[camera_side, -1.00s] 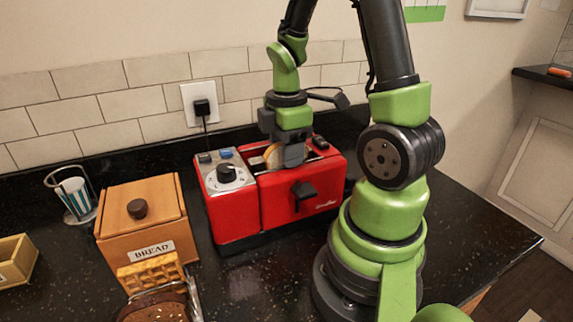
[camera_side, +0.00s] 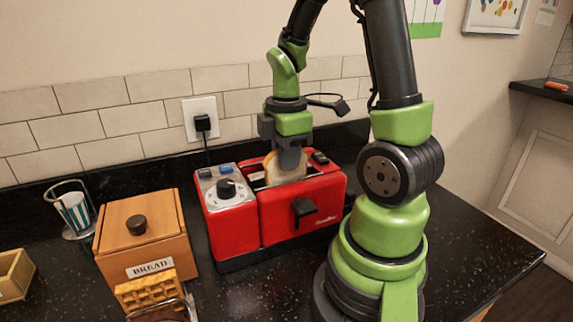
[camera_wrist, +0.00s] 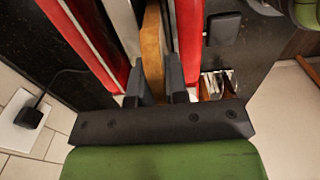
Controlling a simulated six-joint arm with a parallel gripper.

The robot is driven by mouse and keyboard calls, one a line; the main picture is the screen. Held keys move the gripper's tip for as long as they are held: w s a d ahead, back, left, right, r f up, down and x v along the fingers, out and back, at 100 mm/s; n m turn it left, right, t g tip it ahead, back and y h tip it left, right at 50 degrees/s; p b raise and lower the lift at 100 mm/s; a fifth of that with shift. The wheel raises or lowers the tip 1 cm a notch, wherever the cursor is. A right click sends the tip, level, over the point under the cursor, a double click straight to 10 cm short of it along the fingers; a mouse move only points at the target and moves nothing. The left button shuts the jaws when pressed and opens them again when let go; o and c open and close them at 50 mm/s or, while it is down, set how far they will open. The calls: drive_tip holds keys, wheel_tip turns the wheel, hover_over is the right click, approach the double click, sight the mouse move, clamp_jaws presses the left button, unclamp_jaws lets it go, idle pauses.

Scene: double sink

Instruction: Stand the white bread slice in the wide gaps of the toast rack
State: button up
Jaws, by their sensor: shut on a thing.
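The white bread slice (camera_side: 287,164), pale with a brown crust, stands upright in a slot of the red toaster (camera_side: 300,212), its upper part above the slot. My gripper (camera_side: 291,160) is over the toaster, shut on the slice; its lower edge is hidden. In the wrist view, the slice (camera_wrist: 152,48) shows edge-on between the fingers of my gripper (camera_wrist: 157,75). The toast rack (camera_side: 176,302) is cut off at the bottom of the side view; its thin metal wire shows beside a waffle (camera_side: 150,288) and a dark slice (camera_side: 160,315). Its gaps cannot be made out.
A wooden bread box (camera_side: 146,235) stands left of the toaster, behind the waffle. A striped cup in a wire holder (camera_side: 75,211) and a small yellow box (camera_side: 14,275) are further left. A plug (camera_side: 203,122) is on the wall behind. Dark counter (camera_side: 250,290) is clear in front of the toaster.

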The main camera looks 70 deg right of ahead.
wheel_tip(320, 180, up, 8)
drive_tip(key=shift+f, duration=0.1)
wheel_tip(320, 180, up, 6)
drive_tip(key=w, duration=0.1)
drive_tip(key=w+a, duration=0.6)
drive_tip(key=a, duration=0.1)
drive_tip(key=w+a, duration=0.3)
drive_tip(key=a, duration=1.7)
drive_tip(key=shift+w+a+f, duration=0.1)
drive_tip(key=shift+a+f, duration=0.05)
drive_tip(key=shift+f, duration=5.85)
drive_tip(key=shift+a+f, duration=0.1)
drive_tip(key=shift+f, duration=5.9)
